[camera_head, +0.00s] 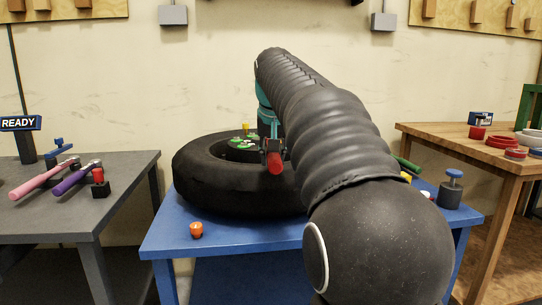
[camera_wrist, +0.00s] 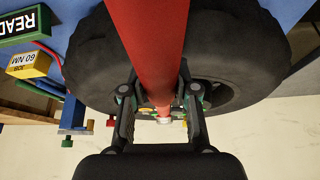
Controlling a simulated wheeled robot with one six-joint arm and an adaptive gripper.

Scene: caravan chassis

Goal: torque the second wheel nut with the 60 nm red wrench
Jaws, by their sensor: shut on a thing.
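My gripper (camera_wrist: 160,118) is shut on the red wrench (camera_wrist: 148,45), whose handle runs from the top of the wrist view down between the two fingers. In the head view the red wrench (camera_head: 275,163) shows only as a handle end over the near side of the wheel's tyre (camera_head: 215,185). The wheel lies flat on the blue table. Its green hub (camera_head: 238,144) bears a yellow nut (camera_head: 245,128). The wrench's far end is near small coloured parts at the hub; I cannot tell whether it sits on a nut. My arm hides the wheel's right side.
An orange nut (camera_head: 196,229) stands on the blue table (camera_head: 175,235). The grey table (camera_head: 110,180) at left holds a pink wrench (camera_head: 40,181) and a purple wrench (camera_head: 74,181). A yellow 60 NM label (camera_wrist: 28,64) shows in the wrist view. A wooden table (camera_head: 485,150) stands at right.

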